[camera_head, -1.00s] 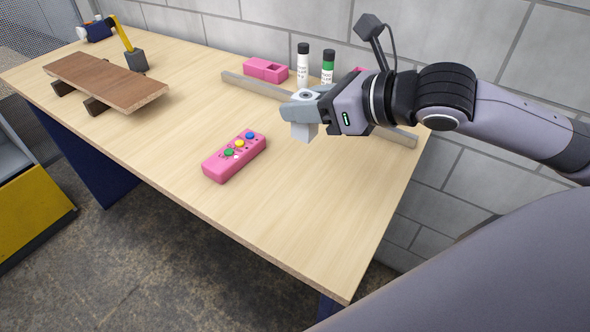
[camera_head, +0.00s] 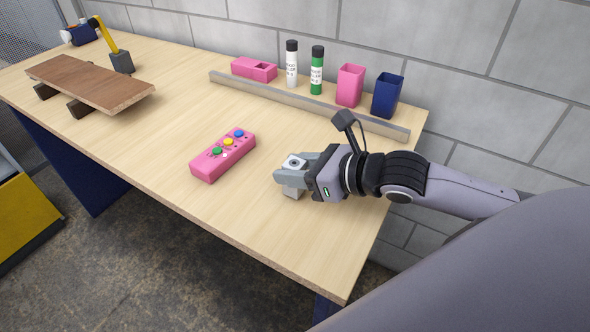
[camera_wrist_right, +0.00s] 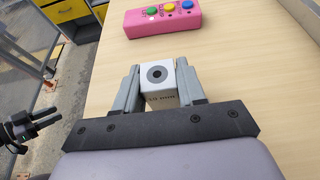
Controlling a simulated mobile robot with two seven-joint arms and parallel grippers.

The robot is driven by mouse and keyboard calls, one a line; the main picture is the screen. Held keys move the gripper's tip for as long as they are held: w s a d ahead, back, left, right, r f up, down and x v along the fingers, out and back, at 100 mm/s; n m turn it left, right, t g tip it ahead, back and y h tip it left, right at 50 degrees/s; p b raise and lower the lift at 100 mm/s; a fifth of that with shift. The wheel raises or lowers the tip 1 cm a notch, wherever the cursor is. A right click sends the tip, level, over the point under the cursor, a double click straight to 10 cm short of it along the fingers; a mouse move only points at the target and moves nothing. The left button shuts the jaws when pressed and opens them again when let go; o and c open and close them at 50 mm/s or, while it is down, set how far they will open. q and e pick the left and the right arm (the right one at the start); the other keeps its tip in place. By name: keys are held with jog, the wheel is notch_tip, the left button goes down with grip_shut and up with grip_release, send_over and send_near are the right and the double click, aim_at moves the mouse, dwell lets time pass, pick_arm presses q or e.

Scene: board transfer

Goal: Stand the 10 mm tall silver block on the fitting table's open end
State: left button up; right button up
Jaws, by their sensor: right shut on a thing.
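My right gripper (camera_head: 283,174) is shut on the silver block (camera_head: 292,191), low at the bare near-right end of the wooden table (camera_head: 320,245). In the right wrist view, the block (camera_wrist_right: 159,78) sits between the two grey fingers. It has a dark round mark on top and lettering on its side that seems to read 10 mm. The block looks upright. I cannot tell whether its underside touches the table.
A pink button box (camera_head: 222,156) lies left of the gripper. A metal rail (camera_head: 300,102) runs behind, with two bottles, a pink holder (camera_head: 350,85), a blue holder (camera_head: 387,95) and a pink block (camera_head: 254,69) beyond. A brown board (camera_head: 90,82) rests on supports far left.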

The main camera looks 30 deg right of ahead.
jog(key=shift+f, duration=0.25)
jog(key=o, duration=1.2)
jog(key=shift+f, duration=0.1)
